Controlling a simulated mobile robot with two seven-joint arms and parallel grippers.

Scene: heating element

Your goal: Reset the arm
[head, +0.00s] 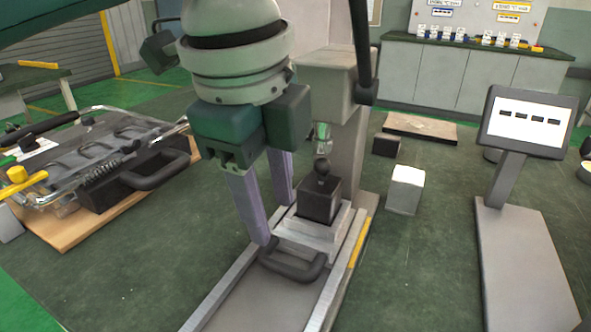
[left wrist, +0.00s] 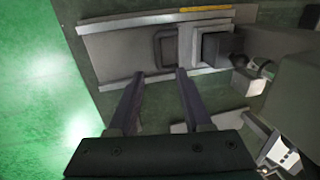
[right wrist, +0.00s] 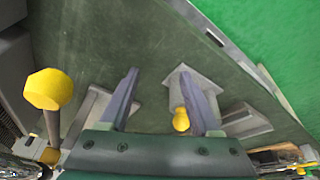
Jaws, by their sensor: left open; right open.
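My left gripper (head: 276,222) points down in the head view, its two fingers apart and nothing between them. It is by a dark loop handle (head: 292,264) at the front of a sliding carriage on a grey rail track (head: 215,308). A black block with a ball knob (head: 322,169) sits on the carriage behind the handle. In the left wrist view the open fingers (left wrist: 160,74) point toward the handle (left wrist: 158,48), and I cannot tell whether they touch it. My right gripper shows only in the right wrist view (right wrist: 158,70), open and empty, near a yellow-tipped part (right wrist: 181,121).
A screen on a stand (head: 527,122) and a white cube (head: 406,190) stand at the right. A cabinet (head: 470,75) is at the back. Green floor lies between.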

